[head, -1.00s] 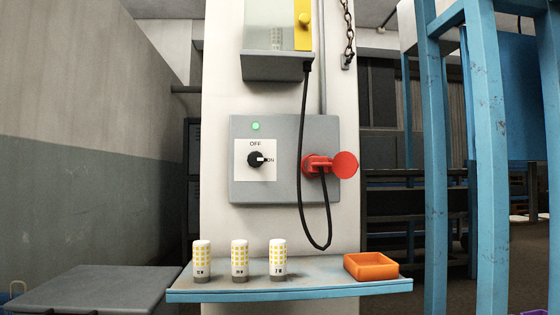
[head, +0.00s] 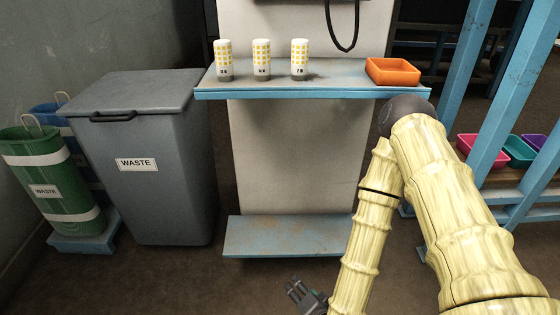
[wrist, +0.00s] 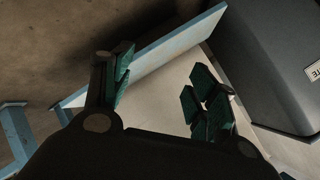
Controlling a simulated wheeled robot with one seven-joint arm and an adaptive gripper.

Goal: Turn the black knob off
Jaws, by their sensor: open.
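The black knob and its grey switch box are outside both current views. My gripper (head: 305,295) shows at the bottom of the head view, low and in front of the lower blue ledge. In the wrist view my gripper (wrist: 162,88) has its two green-padded fingers spread well apart, with nothing between them. Behind the fingers are the pale pillar and the lower blue ledge.
The pillar (head: 300,160) carries a blue shelf (head: 340,93) with three yellow-and-white cylinders (head: 262,60) and an orange tray (head: 392,71). A lower ledge (head: 285,237) is below. A grey waste bin (head: 150,190) stands left; blue posts (head: 480,110) stand right.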

